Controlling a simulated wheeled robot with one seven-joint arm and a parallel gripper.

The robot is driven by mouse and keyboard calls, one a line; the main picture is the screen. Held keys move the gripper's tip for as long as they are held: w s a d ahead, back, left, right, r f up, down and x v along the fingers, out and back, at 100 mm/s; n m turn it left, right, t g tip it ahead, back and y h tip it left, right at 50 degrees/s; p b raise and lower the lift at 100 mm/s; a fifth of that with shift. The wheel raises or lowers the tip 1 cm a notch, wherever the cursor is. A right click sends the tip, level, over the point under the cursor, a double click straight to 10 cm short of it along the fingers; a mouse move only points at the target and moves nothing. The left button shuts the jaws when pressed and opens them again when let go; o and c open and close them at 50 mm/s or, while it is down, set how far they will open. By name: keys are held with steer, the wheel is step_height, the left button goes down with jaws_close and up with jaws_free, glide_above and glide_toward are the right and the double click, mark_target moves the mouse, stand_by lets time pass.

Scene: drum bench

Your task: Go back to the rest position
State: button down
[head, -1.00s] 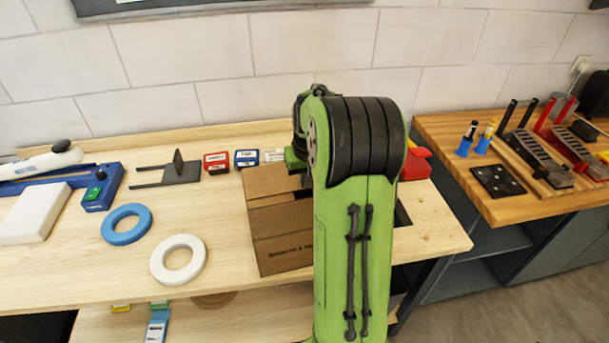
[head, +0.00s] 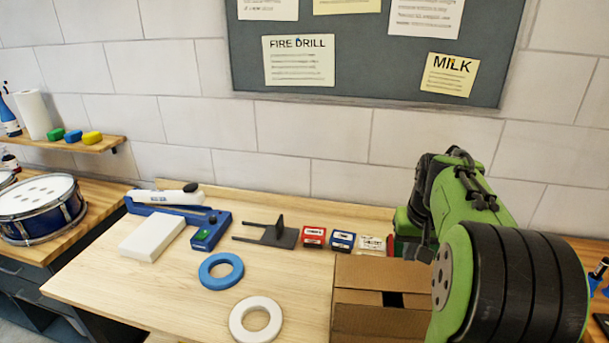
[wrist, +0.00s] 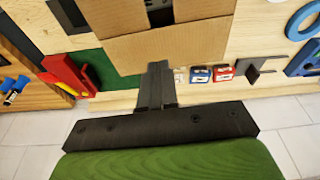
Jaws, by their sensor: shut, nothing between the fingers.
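My gripper (wrist: 156,85) shows in the wrist view with its two dark fingers together and nothing between them. In that view the fingers overlap the near edge of an open cardboard box (wrist: 190,45); I cannot tell the distance between them. In the head view my green and black arm rises at the right, in front of the cardboard box (head: 370,318), and covers its right part.
A blue ring (head: 221,272), a white ring (head: 256,319), a white block (head: 152,236) and a blue sealer (head: 205,232) lie on the bench. A dark bracket (head: 265,234) and small red and blue boxes (head: 314,237) line the back. A drum (head: 42,208) stands at left.

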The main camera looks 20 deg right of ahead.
steer(key=s+a+r+n, duration=0.1)
steer(key=a, duration=0.3)
steer(key=s+a+r+t, duration=0.1)
steer(key=a, duration=0.4)
steer(key=s+a+r+n, duration=0.1)
steer(key=s+a, duration=0.1)
steer(key=a, duration=0.2)
steer(key=shift+s+a+r+n+t, duration=0.1)
steer(key=shift+a+r+n+t, duration=0.2)
steer(key=s+a+f+n+t+y, duration=0.1)
steer(key=s+a+f+n, duration=0.2)
steer(key=s+a, duration=0.7)
steer(key=shift+s+a+f+t, duration=0.15)
steer(key=shift+s+a+t, duration=0.2)
steer(key=shift+s, duration=0.75)
steer(key=shift+d, duration=0.2)
